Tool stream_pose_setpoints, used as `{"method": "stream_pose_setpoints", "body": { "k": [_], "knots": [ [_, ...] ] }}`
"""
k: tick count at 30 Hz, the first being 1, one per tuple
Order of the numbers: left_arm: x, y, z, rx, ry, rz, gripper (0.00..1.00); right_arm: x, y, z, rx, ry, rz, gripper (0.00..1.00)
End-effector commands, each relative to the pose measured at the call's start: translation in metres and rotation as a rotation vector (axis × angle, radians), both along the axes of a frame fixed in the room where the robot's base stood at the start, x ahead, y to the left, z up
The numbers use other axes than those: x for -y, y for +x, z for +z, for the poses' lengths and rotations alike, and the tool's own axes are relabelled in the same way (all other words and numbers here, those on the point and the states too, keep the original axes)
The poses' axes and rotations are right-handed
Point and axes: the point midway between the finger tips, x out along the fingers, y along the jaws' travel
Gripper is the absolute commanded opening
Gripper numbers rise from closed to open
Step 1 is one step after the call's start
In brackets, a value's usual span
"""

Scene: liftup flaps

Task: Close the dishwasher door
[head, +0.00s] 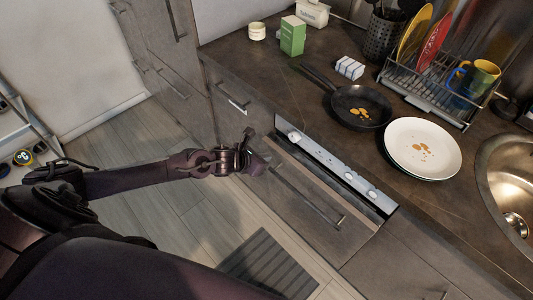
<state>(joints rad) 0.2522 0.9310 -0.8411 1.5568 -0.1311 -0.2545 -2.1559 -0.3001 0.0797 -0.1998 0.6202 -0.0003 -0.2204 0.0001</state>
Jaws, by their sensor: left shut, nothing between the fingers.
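The dishwasher door (318,222) is a grey-brown panel with a long bar handle (308,196), below the counter. It stands slightly ajar: its top edge is tilted out from the white control strip (335,164), with a narrow dark gap between. My left gripper (250,150) is shut and empty, close to the upper left corner of the door. I cannot tell whether it touches the door. My right gripper is not in view.
The dark counter (300,82) above holds a frying pan (345,108), a white plate (422,150), a dish rack (425,98) and a green box (292,36). A sink (507,180) is at the right. A grey mat (268,266) lies on the floor in front.

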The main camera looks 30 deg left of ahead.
Motion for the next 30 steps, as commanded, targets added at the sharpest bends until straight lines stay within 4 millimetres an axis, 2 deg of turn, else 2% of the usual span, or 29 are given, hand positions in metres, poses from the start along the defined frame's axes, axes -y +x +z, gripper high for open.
{"method": "stream_pose_setpoints", "body": {
  "k": [5,17,20,24,30],
  "knots": [
    [0.005,0.011,0.001,-0.002,0.0,-0.001,0.0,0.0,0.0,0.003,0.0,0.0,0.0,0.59],
    [0.006,0.015,0.0,0.0,0.0,0.0,0.0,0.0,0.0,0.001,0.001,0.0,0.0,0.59],
    [0.01,0.029,-0.002,0.004,-0.004,0.001,0.0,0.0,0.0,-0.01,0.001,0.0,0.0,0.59],
    [0.021,0.06,0.0,0.007,-0.005,0.002,0.0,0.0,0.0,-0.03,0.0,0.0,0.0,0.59],
    [0.031,0.086,0.009,0.004,-0.003,0.002,0.0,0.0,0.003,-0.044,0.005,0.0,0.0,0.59]
  ]
}}
